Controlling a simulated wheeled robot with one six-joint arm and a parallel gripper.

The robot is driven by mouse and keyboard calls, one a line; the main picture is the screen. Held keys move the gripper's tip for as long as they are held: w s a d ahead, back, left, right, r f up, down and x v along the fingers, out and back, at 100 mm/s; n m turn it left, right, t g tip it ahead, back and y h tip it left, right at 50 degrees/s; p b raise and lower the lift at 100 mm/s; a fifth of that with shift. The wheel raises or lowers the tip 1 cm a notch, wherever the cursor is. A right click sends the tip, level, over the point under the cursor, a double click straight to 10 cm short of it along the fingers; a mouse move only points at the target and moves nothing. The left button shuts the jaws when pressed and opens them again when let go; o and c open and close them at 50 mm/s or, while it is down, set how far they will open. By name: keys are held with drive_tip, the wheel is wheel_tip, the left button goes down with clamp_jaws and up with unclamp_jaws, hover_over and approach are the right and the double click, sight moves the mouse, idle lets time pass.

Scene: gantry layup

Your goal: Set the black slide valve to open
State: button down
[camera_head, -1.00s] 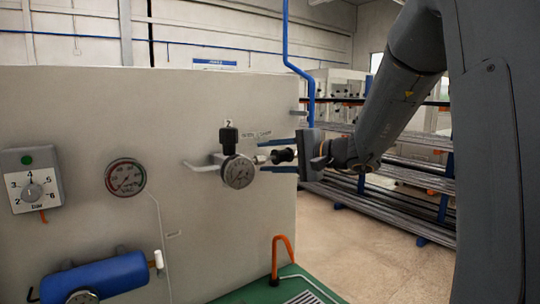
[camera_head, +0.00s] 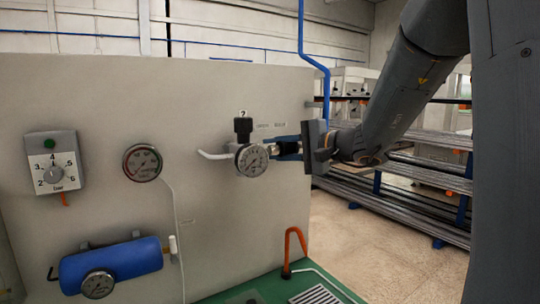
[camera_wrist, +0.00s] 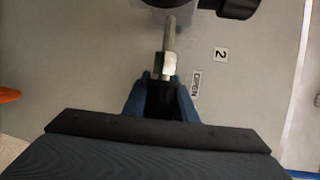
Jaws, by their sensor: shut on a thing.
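The slide valve's black sleeve (camera_wrist: 163,103) sits at the end of a metal rod with a nut (camera_wrist: 167,62), in line with a pipe on the grey panel. My gripper (camera_head: 287,148) is at the right end of this pipe. In the wrist view its blue fingers (camera_wrist: 163,82) are shut on the black sleeve, one on each side. An OPEN label (camera_wrist: 196,84) and a 2 label (camera_wrist: 220,54) are on the panel to the right. In the head view the fingers mostly hide the sleeve.
A round gauge (camera_head: 251,160) with a black fitting (camera_head: 243,128) above it is just left of my gripper. A red gauge (camera_head: 142,162), a dial box (camera_head: 53,162) and a blue cylinder (camera_head: 112,261) are further left. An orange hooked handle (camera_head: 289,250) rises below.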

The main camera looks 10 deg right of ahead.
sight(292, 148)
drive_tip(key=shift+a, duration=0.15)
drive_tip(key=c, duration=1.9)
unclamp_jaws()
drive_tip(key=o, duration=0.5)
drive_tip(key=shift+s+a, duration=0.1)
drive_tip(key=shift+a, duration=0.1)
drive_tip(key=shift+c, duration=0.2)
drive_tip(key=shift+d, duration=0.2)
drive_tip(key=shift+b+v, duration=1.15)
drive_tip(key=shift+v, duration=2.7)
